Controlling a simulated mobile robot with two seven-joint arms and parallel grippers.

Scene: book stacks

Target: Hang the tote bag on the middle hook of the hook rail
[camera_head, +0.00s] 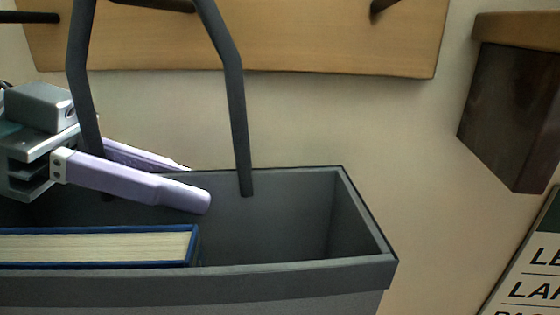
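The grey tote bag (345,277) hangs upright with its mouth facing up, its lower part cut off. Its strap (237,120) rises from the bag on both sides of the middle hook (160,4). The strap's top is out of frame, so I cannot see whether it rests on that hook. The wooden hook rail (290,45) is on the wall above. My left gripper (198,184) is at the bag's mouth, its purple fingers apart, with the left side of the strap passing between them near their base. My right gripper is not in view.
A blue book (100,246) with pale pages lies in the bag. Two more dark hooks show on the rail, at left (28,17) and right (385,6). A dark wooden bracket (510,115) juts out at right. A lettered sign (535,265) is below it.

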